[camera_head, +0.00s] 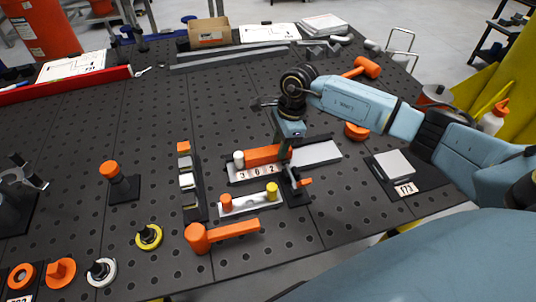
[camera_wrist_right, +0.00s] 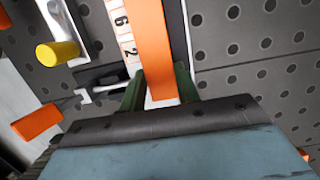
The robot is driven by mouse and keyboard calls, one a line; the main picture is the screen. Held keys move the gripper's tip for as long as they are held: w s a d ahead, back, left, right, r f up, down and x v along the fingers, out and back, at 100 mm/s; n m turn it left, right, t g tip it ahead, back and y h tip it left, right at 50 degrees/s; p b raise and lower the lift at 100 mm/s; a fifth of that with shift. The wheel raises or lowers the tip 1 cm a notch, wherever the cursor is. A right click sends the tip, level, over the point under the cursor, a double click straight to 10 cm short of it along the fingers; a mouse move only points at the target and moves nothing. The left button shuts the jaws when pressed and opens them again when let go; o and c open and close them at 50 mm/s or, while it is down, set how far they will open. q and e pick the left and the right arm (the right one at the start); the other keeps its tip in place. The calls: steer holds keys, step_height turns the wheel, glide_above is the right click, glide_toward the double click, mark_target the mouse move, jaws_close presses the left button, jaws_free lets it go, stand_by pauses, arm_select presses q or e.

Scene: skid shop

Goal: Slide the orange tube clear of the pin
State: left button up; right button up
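A long orange bar, which I take as the orange tube (camera_head: 262,156), lies along a plate marked with digits near the middle of the black perforated table. In the right wrist view the orange tube (camera_wrist_right: 153,40) runs down between my green fingers. My right gripper (camera_head: 289,150) is at its right end, and the fingertips (camera_wrist_right: 160,88) press close on both sides of it. A short white cylinder (camera_head: 239,157) stands at the tube's left end; I cannot tell whether it is the pin. No pin shows inside the tube. My left gripper is not in view.
In front stands a white block (camera_head: 238,206) with an orange and a yellow peg (camera_head: 272,191). A dark clamp-like part (camera_head: 293,188) is close to the gripper. A bare grey plate (camera_head: 317,153) extends to the right.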

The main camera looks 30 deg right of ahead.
steer(key=shift+d, duration=0.1)
stand_by(0.3)
steer(key=shift+s+d, duration=0.15)
steer(key=shift+d, duration=0.55)
steer(key=shift+s+d, duration=0.15)
steer(key=shift+d, duration=0.5)
steer(key=shift+d+b, duration=0.2)
steer(key=shift+b, duration=0.1)
steer(key=shift+s+d, duration=0.15)
steer(key=shift+d, duration=0.4)
steer(key=shift+s+d, duration=0.15)
steer(key=shift+d, duration=0.4)
steer(key=shift+s+d+b, duration=0.1)
steer(key=shift+d+b, duration=0.2)
steer(key=shift+d, duration=0.05)
steer(key=shift+s+d+r+b, duration=0.1)
steer(key=shift+s+d+b, duration=0.05)
steer(key=shift+d, duration=0.45)
steer(key=shift+s+d+b, duration=0.1)
steer(key=shift+d+b, duration=0.05)
steer(key=shift+d, duration=0.45)
steer(key=shift+d, duration=0.2)
steer(key=shift+s+d+b, duration=0.2)
steer(key=shift+d, duration=0.45)
steer(key=shift+s+d+b, duration=0.15)
steer(key=shift+d+b, duration=0.05)
steer(key=shift+d, duration=0.4)
